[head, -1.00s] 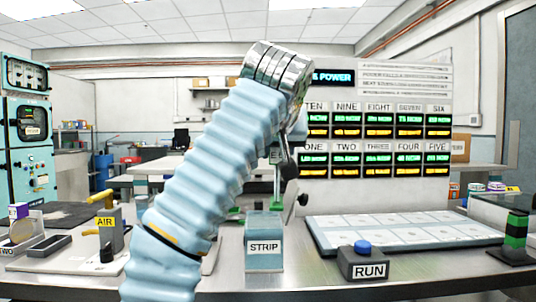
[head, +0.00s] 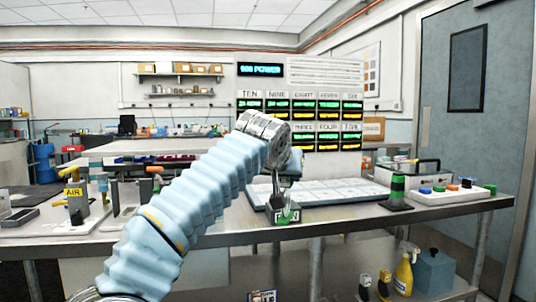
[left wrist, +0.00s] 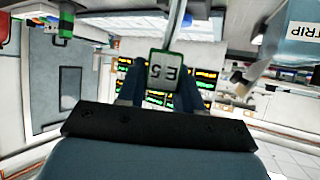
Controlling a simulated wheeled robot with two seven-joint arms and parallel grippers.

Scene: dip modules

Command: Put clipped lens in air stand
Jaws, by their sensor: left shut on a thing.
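My left gripper (head: 284,178) is above the bench, right of centre in the head view. It is shut on a clip, whose green-edged tag (left wrist: 165,70) reads about "E5" between the fingers in the left wrist view. A thin metal rod runs up from the tag there. In the head view the clip's green lower part (head: 284,212) hangs below the gripper; I cannot make out the lens. The air stand (head: 76,208), with a yellow AIR label, stands at the left of the bench, well left of the gripper. My right gripper is not in view.
A white-celled tray (head: 340,192) lies behind the gripper. A green-and-black post (head: 397,190) stands right of it. The STRIP container (left wrist: 298,38) shows in the left wrist view. My left arm crosses in front of the bench between the gripper and the air stand.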

